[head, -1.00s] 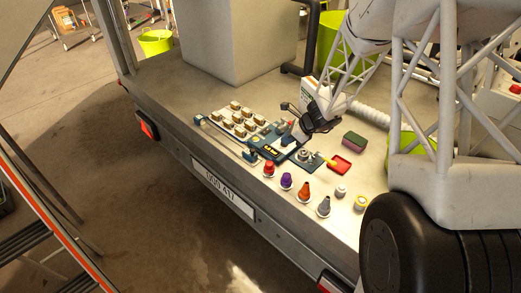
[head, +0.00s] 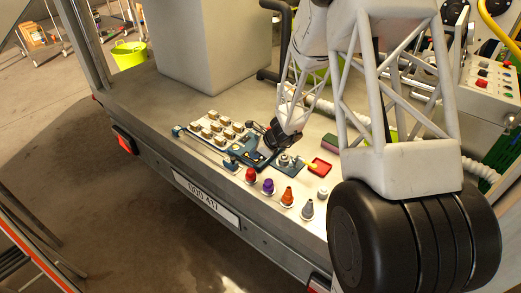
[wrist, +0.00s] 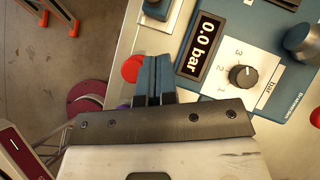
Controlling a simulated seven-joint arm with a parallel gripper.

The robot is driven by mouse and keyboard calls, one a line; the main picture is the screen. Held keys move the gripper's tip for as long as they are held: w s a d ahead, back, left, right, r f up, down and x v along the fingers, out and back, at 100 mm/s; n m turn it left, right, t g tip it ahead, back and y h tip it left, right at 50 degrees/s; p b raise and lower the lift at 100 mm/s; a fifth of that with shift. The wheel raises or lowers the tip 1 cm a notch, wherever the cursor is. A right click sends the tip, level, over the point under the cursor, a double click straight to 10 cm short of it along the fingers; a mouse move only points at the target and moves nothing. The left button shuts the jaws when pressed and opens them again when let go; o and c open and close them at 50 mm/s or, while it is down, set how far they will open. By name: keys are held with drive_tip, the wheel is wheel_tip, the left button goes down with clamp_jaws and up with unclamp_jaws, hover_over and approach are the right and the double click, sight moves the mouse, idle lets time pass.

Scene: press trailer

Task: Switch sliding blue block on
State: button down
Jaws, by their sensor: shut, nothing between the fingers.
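In the head view a thin rail (head: 203,148) runs along the trailer bed's front edge, with small blue pieces at its ends. The blue piece at its right end (head: 230,163) is small, and I cannot tell whether it is the slider or a mount. In the wrist view a blue block with a pale inset (wrist: 157,9) is cut off by the top edge, ahead of my fingers. My gripper (head: 258,158) is low over the blue pressure panel, just right of that rail end. Its blue fingers (wrist: 158,62) are shut, empty and apart from the block.
A display reading 0.0 bar (wrist: 201,47) and a black knob (wrist: 242,75) lie right of my fingers. Red (head: 250,175), purple (head: 268,186) and orange (head: 287,196) buttons line the front edge. Several beige switches (head: 215,126) stand behind the rail. A red tray (head: 320,167) lies to the right.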

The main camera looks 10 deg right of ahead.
sight(235, 161)
drive_tip(key=a+f, duration=0.1)
drive_tip(key=w+a+f, duration=0.1)
drive_tip(key=a, duration=0.1)
drive_tip(key=shift+a+f, duration=0.2)
drive_tip(key=shift+f, duration=0.05)
drive_tip(key=shift+w+a+f, duration=0.1)
drive_tip(key=shift+w+a, duration=0.1)
drive_tip(key=shift+a, duration=0.35)
drive_tip(key=shift+w+a+f, duration=0.1)
drive_tip(key=shift+w+a, duration=0.1)
drive_tip(key=shift+a, duration=0.3)
drive_tip(key=shift+w+a, duration=0.1)
drive_tip(key=w+a, duration=1.6)
drive_tip(key=shift+w+a, duration=0.2)
drive_tip(key=shift+d, duration=0.1)
